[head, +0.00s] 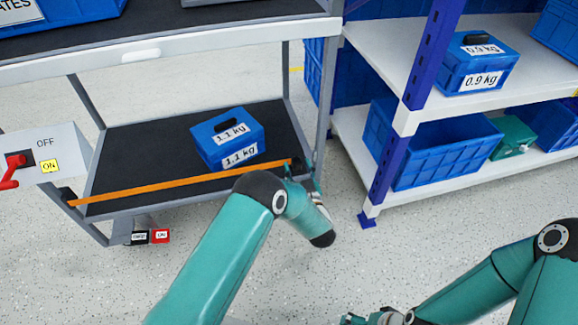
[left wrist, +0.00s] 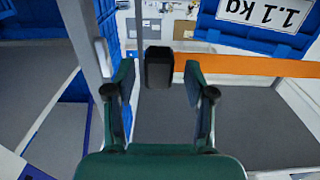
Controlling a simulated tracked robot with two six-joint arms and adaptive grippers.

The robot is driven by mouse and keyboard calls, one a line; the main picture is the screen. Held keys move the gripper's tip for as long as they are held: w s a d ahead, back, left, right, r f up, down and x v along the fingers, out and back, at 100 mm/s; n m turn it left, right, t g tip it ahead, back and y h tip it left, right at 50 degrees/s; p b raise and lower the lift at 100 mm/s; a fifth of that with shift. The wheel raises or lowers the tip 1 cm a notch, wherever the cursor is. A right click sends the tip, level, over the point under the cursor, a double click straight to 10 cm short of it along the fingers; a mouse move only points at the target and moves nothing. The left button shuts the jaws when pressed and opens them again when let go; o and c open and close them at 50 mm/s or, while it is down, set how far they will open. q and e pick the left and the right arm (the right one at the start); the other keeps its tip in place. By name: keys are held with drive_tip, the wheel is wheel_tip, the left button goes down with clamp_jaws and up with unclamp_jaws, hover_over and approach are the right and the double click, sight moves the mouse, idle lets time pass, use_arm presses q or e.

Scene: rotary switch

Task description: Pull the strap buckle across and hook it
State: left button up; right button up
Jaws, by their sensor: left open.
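The orange strap (head: 180,184) runs across the front of the cart's lower shelf, from the left post to near the right post. At its right end is the dark buckle (head: 297,165), partly covered by my gripper. In the left wrist view the black buckle (left wrist: 159,67) appears between the fingertips of my left gripper (left wrist: 160,75), with a gap on each side. The strap (left wrist: 245,66) leads off to the right there. My left gripper (head: 306,176) is open at the right front corner of the cart. My right gripper (head: 372,319) is cut off at the bottom edge.
The grey cart's lower shelf (head: 140,150) holds a blue 1.1 kg box (head: 228,138) behind the strap. A switch panel (head: 45,155) with a red handle is at left. A rack (head: 385,150) with blue crates stands to the right. Speckled floor lies clear in front.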

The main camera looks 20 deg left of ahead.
use_arm(q)
drive_tip(key=v, duration=1.2)
drive_tip(key=shift+w, duration=0.1)
